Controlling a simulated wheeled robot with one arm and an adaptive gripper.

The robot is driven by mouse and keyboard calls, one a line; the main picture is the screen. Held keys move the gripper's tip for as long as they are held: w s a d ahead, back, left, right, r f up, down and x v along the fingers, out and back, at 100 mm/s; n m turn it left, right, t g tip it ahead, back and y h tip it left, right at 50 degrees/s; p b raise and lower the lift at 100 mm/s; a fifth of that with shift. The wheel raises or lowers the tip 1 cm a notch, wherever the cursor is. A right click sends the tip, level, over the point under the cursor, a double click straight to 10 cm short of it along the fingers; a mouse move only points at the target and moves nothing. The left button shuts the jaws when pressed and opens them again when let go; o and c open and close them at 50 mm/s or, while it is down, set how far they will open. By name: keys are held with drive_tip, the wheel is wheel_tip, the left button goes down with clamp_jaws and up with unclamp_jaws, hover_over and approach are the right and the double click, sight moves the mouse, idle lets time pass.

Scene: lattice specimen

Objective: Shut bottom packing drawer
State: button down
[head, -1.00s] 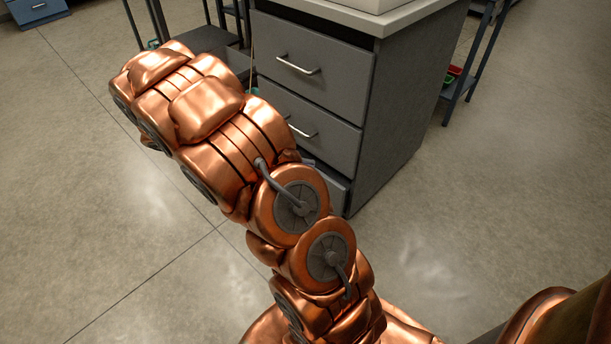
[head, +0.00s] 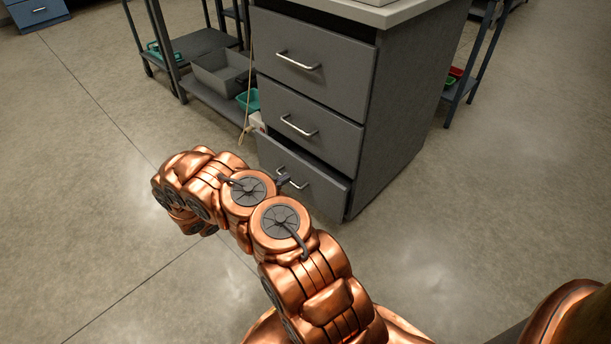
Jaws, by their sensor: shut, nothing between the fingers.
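The grey drawer cabinet has a bottom drawer (head: 325,196) with a silver handle, partly hidden behind my copper arm. Its front seems to stand slightly proud of the cabinet, with a dark gap along its top edge; how far out it is, I cannot tell exactly. The rest of the gripper is hidden by my arm.
The middle drawer (head: 312,128) and top drawer (head: 315,66) look closed. A dark shelf rack (head: 188,45) with a grey bin (head: 222,72) and green bin (head: 250,100) stands left of the cabinet. Another rack (head: 470,75) stands right. The floor in front is clear.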

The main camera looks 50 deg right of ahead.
wheel_tip(320, 180, down, 8)
drive_tip(key=w+a+n+t, duration=0.1)
drive_tip(key=w+n+t, duration=0.1)
drive_tip(key=n, duration=0.1)
drive_tip(key=b, duration=0.5)
approach(311, 168)
drive_tip(key=d, duration=0.5)
drive_tip(key=shift+s+d+f, duration=0.2)
drive_tip(key=shift+f, duration=0.2)
drive_tip(key=shift+d+r, duration=0.15)
drive_tip(key=shift+d, duration=0.7)
drive_tip(key=shift+w+d, duration=0.1)
drive_tip(key=shift+d, duration=0.05)
